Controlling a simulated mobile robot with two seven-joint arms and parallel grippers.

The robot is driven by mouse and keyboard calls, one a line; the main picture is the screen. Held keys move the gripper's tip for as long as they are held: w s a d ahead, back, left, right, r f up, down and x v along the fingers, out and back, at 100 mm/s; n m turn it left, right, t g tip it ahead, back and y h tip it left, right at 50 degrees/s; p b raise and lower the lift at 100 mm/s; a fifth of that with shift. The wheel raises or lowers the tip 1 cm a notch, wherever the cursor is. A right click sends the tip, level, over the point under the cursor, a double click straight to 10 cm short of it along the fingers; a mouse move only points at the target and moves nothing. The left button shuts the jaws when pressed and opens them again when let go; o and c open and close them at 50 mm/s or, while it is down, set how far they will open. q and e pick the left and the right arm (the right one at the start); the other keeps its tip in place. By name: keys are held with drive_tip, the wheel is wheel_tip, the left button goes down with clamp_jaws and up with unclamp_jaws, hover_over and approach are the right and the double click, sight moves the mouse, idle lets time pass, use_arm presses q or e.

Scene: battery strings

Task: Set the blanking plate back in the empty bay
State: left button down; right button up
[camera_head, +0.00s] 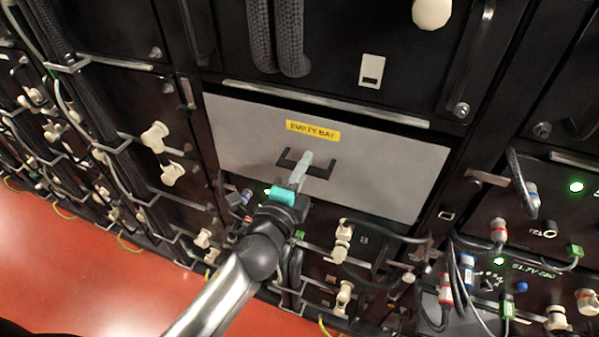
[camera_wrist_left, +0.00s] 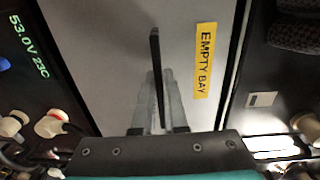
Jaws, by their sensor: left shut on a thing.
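The blanking plate (camera_head: 385,178) is a flat grey panel with a yellow "EMPTY BAY" label (camera_head: 313,131) and a dark bar handle (camera_head: 322,174). It stands across the bay opening in the rack; a dark strip shows along its top edge, and I cannot tell whether it sits flush. My left gripper (camera_head: 304,163) is shut on the plate's handle. In the left wrist view the fingers (camera_wrist_left: 158,82) lie on both sides of the handle bar, in front of the plate (camera_wrist_left: 105,45). The bay's inside is hidden behind the plate. My right gripper is not in view.
Black modules surround the plate. Two thick braided cables (camera_head: 275,35) hang above it. White connectors (camera_head: 343,240) and looped cables crowd the area below, and more cables (camera_head: 460,265) hang at the lower right. The red floor (camera_head: 70,270) is clear at the lower left.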

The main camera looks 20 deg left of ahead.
use_arm(q)
drive_tip(key=shift+w+d+r, duration=0.1)
drive_tip(key=shift+w+r, duration=0.05)
drive_tip(key=shift+w, duration=1.8)
drive_tip(key=shift+w+f+b, duration=0.15)
drive_tip(key=shift+f+b, duration=0.35)
drive_tip(key=shift+f, duration=0.3)
drive_tip(key=shift+r, duration=0.1)
drive_tip(key=shift+p, duration=0.55)
drive_tip(key=shift+g+p, duration=0.4)
drive_tip(key=shift+p, duration=0.45)
drive_tip(key=shift+f, duration=0.25)
